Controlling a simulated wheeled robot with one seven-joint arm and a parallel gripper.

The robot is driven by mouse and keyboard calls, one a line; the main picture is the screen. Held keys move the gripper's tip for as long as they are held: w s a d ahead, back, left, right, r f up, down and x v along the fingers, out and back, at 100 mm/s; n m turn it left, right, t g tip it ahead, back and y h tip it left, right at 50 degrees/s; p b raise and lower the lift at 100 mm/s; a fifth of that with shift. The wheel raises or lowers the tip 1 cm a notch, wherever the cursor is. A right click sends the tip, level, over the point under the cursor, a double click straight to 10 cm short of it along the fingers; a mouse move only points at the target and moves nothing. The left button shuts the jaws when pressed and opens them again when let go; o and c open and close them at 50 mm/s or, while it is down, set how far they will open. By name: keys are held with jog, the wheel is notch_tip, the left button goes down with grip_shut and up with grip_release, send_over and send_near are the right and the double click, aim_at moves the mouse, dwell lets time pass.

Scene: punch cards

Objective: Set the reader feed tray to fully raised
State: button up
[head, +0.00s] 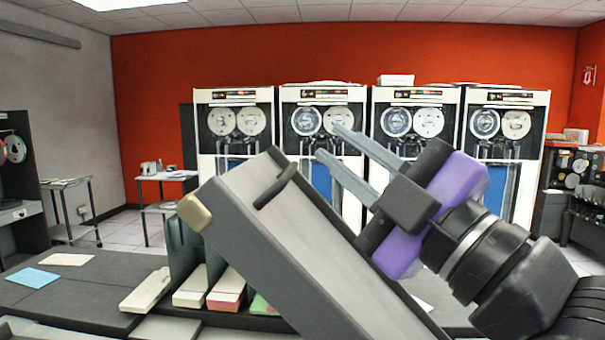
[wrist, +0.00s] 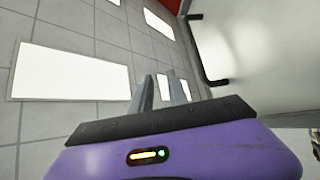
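The feed tray (head: 318,262) shows in the head view as a large grey panel with a pale face, tilted steeply, its upper end at the left with a beige corner cap. A dark bar handle (head: 276,187) sits near its upper end. In the wrist view a pale panel (wrist: 250,45), which looks like the tray, fills the right side, with a dark handle (wrist: 207,58) on it. My gripper (head: 330,142) is open and empty, fingers pointing up-left, above and right of the handle in the picture. Its two fingers show apart in the wrist view (wrist: 160,80). No contact with the handle is visible.
Several card stacks (head: 190,287) stand beside the tray on a dark counter (head: 85,300). A blue card (head: 32,277) and a cream card (head: 66,259) lie at left. Tape cabinets (head: 235,120) line the red back wall. A small side table (head: 163,177) stands behind.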

aim_at(290, 168)
jog(key=shift+w+a+f+n+g+h+p, duration=0.2)
jog(key=shift+w+a+f+n+g+p, duration=0.35)
jog(key=shift+w+a, duration=0.65)
jog(key=shift+w+a+f+n+g+h+p, duration=0.25)
jog(key=shift+w+a+f+n, duration=0.4)
jog(key=shift+w+a, duration=0.55)
jog(key=shift+w+a+f+n+g+h+p, duration=0.15)
jog(key=shift+w+a+f+n+g+p, duration=0.45)
jog(key=shift+w+a, duration=0.6)
jog(key=shift+w+d, duration=0.2)
jog(key=shift+d, duration=0.05)
jog(key=shift+f, duration=0.1)
grip_shut()
